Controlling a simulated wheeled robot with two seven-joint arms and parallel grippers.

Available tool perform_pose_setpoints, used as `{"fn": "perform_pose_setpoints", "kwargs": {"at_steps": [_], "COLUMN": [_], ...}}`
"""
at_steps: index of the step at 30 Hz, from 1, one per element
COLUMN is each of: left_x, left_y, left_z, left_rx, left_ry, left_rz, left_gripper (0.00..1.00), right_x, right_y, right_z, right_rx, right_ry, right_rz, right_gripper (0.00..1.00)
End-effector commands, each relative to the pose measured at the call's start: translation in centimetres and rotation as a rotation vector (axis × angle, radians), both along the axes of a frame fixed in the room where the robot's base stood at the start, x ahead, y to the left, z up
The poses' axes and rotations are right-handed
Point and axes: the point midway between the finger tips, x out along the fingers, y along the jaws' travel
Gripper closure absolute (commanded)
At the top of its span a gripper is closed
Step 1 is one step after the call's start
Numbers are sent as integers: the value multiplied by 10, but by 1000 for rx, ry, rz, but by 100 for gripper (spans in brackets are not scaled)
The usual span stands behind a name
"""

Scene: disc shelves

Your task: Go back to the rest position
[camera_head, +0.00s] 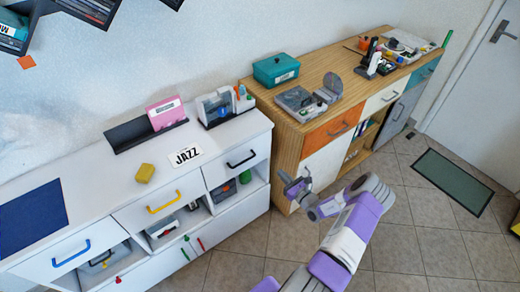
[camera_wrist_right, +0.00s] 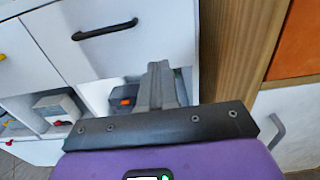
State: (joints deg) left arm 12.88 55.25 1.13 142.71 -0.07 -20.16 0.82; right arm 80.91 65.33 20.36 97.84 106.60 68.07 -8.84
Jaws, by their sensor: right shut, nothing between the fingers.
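My right gripper (camera_head: 295,186) is at the end of my purple and white right arm, in front of the gap between the white cabinet and the wooden cabinet. In the right wrist view its fingers (camera_wrist_right: 161,84) are together and empty, pointing at the white cabinet front below a black drawer handle (camera_wrist_right: 105,30). It holds nothing, and it seems apart from the cabinets. My left gripper is not in view.
The white cabinet (camera_head: 90,170) bears a pink box (camera_head: 166,112), a yellow sponge (camera_head: 145,173) and a JAZZ card (camera_head: 186,155). The wooden cabinet (camera_head: 285,125) bears a teal box (camera_head: 276,70) and several tools. Tiled floor (camera_head: 415,235) is free at the right, with a green mat (camera_head: 453,181).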

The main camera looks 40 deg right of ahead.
Motion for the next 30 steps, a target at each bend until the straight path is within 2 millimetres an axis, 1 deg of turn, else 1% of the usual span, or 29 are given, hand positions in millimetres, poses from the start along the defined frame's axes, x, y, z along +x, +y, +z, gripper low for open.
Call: {"fn": "perform_pose_setpoints", "kwargs": {"at_steps": [6, 8, 11, 14, 15, 17, 18, 20, 21, 23, 24, 25, 26, 27, 29, 30], "left_x": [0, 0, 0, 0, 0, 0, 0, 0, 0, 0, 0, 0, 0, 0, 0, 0], "left_y": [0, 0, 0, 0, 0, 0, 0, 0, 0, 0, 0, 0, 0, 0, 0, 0], "left_z": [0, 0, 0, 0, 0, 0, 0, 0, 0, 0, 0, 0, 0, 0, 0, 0], "left_rx": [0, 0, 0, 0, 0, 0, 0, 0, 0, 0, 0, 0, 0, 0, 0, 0], "left_ry": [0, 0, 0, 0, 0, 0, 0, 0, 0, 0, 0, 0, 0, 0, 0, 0], "left_rz": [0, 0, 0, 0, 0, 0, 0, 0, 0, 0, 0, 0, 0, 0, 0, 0], "left_gripper": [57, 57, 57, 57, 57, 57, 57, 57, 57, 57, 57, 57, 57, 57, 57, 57], "right_x": [-1, 0, 8, 20, 23, 23, 20, 9, -2, -23, -41, -56, -71, -89, -115, -129], "right_y": [0, 4, 27, 78, 106, 151, 182, 227, 256, 296, 320, 336, 349, 362, 375, 380], "right_z": [0, -1, -4, -12, -16, -23, -28, -36, -41, -49, -54, -58, -61, -66, -72, -75], "right_rx": [0, 0, 1, -7, -17, -41, -66, -113, -157, -242, -313, -376, -443, -541, -702, -817], "right_ry": [0, 4, 29, 90, 124, 179, 218, 278, 316, 372, 408, 433, 451, 471, 486, 484], "right_rz": [1, 11, 83, 243, 331, 478, 583, 743, 855, 1031, 1154, 1246, 1332, 1442, 1591, 1680], "right_gripper": [100, 100, 100, 100, 100, 100, 100, 100, 100, 100, 100, 100, 100, 100, 100, 100]}}
